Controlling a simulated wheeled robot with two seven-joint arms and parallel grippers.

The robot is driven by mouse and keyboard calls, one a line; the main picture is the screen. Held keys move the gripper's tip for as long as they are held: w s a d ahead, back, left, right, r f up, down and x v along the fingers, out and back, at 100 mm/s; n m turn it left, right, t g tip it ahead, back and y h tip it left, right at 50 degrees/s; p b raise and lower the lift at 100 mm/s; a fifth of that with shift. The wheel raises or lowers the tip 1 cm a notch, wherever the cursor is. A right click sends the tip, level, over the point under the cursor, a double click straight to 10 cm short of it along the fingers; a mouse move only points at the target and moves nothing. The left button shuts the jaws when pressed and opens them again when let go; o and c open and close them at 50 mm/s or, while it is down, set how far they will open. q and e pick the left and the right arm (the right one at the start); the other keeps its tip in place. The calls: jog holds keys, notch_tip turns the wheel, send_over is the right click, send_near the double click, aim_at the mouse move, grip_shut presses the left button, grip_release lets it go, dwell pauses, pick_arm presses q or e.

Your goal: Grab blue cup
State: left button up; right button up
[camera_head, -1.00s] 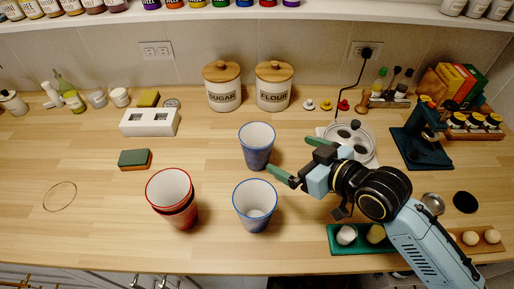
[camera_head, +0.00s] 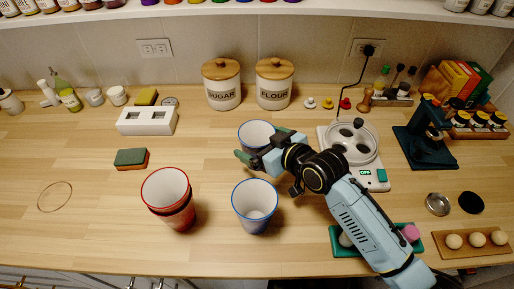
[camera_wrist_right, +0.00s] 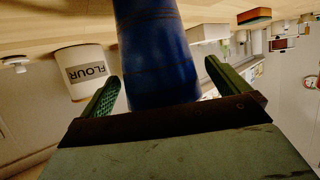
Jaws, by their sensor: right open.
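Two blue cups with white insides stand upright on the wooden counter. The back blue cup (camera_head: 256,131) is partly hidden behind my right gripper (camera_head: 264,146). The front blue cup (camera_head: 255,207) stands nearer the counter's front edge. My right gripper is open, with its green fingers on either side of the back cup. In the right wrist view the blue cup (camera_wrist_right: 158,55) appears upside down between the two spread fingers (camera_wrist_right: 160,75), with gaps showing beside it. My left gripper is out of view.
Stacked red cups (camera_head: 167,196) stand left of the front blue cup. Sugar (camera_head: 222,86) and flour (camera_head: 274,84) jars stand behind. A white round appliance (camera_head: 357,147) is right of the gripper. The left counter is mostly clear.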

jog(key=shift+x, duration=1)
jog(key=c, duration=1)
jog(key=shift+o, duration=0.2)
jog(key=shift+r, duration=0.15)
